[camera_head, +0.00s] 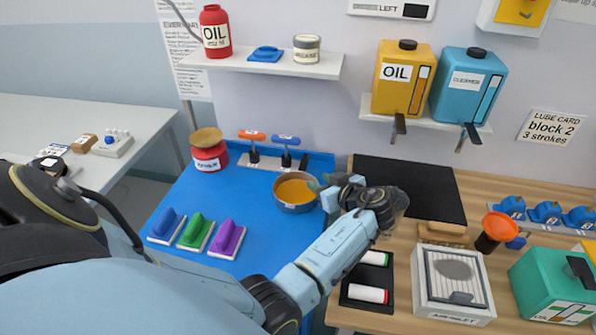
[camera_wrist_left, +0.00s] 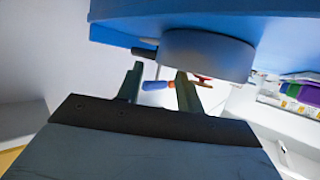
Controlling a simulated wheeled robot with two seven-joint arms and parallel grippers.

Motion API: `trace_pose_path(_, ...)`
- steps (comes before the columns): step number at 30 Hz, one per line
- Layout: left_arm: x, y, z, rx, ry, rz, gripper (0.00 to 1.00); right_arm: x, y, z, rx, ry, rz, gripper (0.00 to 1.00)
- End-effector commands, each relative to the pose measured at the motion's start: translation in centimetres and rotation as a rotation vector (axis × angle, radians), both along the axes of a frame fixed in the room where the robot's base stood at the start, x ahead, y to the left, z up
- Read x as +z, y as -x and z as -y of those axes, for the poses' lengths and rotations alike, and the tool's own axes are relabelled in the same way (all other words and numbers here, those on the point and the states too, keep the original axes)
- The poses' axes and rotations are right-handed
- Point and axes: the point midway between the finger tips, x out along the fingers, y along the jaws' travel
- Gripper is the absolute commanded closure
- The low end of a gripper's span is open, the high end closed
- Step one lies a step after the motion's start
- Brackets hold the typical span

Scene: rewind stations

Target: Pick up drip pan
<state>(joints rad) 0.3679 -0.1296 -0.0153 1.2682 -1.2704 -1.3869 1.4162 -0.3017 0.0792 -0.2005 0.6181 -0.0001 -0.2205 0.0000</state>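The drip pan looks to be the round grey pan (camera_head: 297,207) with orange-brown liquid in it, on the blue mat (camera_head: 262,232) in the head view. Its side (camera_wrist_left: 205,52) shows in the wrist view, which looks upside down. My left gripper (camera_head: 322,184) is at the pan's right rim. Its two fingers (camera_wrist_left: 157,82) stand apart in the wrist view, one overlapping the pan's rim. I cannot tell whether they touch the pan. My right gripper is not in view.
Blue, green and purple pads (camera_head: 196,232) lie left of the pan. A red tub (camera_head: 209,157) and a stand with orange and blue handles (camera_head: 270,160) are behind it. Right of my arm are a black tray (camera_head: 367,280) with rolls and a white box (camera_head: 452,285).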

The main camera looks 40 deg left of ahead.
Motion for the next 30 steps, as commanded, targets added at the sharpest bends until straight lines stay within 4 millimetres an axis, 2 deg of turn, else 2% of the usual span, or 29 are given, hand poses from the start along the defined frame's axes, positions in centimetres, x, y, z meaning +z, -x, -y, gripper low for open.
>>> trace_pose_path(1, -0.1, -0.2, -1.0, 0.002, -0.003, -0.001, 0.63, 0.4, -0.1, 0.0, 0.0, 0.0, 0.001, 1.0)
trace_pose_path(6, -1.0, -0.8, -2.8, 0.001, -0.002, 0.0, 0.63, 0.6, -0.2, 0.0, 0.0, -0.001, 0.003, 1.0)
trace_pose_path(14, -1.3, -0.8, -3.2, 0.001, 0.0, 0.0, 0.63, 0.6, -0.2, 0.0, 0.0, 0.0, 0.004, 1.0)
trace_pose_path(17, -1.3, -0.8, -3.1, 0.001, 0.0, 0.0, 0.72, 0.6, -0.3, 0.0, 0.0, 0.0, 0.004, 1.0)
trace_pose_path(23, -1.3, -0.8, -3.1, 0.0, 0.0, 0.0, 0.99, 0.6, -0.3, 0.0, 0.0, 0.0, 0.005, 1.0)
trace_pose_path(30, -1.2, -0.9, -3.1, 0.0, -0.003, 0.002, 1.0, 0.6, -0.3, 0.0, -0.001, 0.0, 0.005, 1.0)
